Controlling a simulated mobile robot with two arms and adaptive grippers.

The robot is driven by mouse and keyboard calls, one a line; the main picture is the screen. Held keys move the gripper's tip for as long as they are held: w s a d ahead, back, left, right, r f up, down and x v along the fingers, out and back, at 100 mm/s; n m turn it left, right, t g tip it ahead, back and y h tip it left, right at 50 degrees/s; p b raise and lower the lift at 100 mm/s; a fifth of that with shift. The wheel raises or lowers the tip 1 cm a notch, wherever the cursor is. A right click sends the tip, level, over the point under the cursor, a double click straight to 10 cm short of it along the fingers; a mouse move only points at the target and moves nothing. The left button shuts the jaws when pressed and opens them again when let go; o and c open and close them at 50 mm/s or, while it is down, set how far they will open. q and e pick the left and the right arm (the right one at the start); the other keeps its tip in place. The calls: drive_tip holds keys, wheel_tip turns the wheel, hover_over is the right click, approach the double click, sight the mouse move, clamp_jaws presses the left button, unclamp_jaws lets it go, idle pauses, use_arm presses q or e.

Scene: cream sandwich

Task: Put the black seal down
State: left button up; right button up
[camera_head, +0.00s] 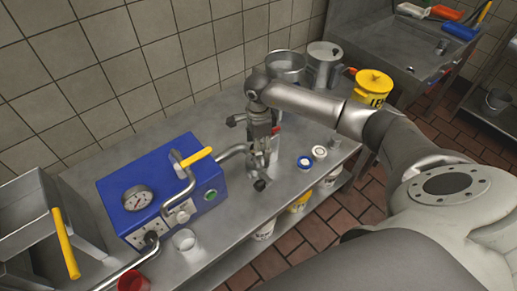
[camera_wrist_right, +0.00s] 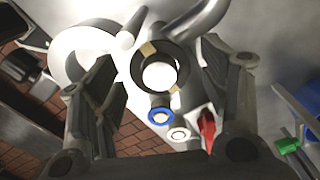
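In the right wrist view a black ring (camera_wrist_right: 182,54), which looks like the black seal, shows with a bright round centre and two tan marks. It lies between the spread fingers of my right gripper (camera_wrist_right: 163,85), with a gap at each side; its depth is hard to tell. In the head view my right gripper (camera_head: 262,158) points down over the steel table, beside the blue machine's outlet pipe. A small black piece (camera_head: 260,185) shows below it there; I cannot tell if it is the seal. My left gripper is not in view.
The blue machine (camera_head: 130,185) with a gauge stands left of the gripper. Blue (camera_head: 304,162) and white (camera_head: 320,152) rings lie to the right on the steel table (camera_head: 237,228). A yellow container (camera_head: 372,86), steel pot (camera_head: 287,64) and pitcher (camera_head: 322,66) stand behind.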

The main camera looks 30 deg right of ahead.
drive_tip(key=c, duration=0.6)
drive_tip(key=shift+r+p, duration=0.3)
drive_tip(key=shift+p, duration=0.2)
wheel_tip(320, 180, up, 3)
drive_tip(key=shift+s+a+r+b, duration=0.1)
drive_tip(key=shift+r+b, duration=0.05)
drive_tip(key=shift+b, duration=1)
drive_tip(key=s+a+r+b, duration=0.4)
drive_tip(key=s+a+r, duration=0.3)
drive_tip(key=s+r, duration=0.2)
drive_tip(key=s, duration=0.2)
drive_tip(key=shift+s+r, duration=0.3)
drive_tip(key=shift+s, duration=0.1)
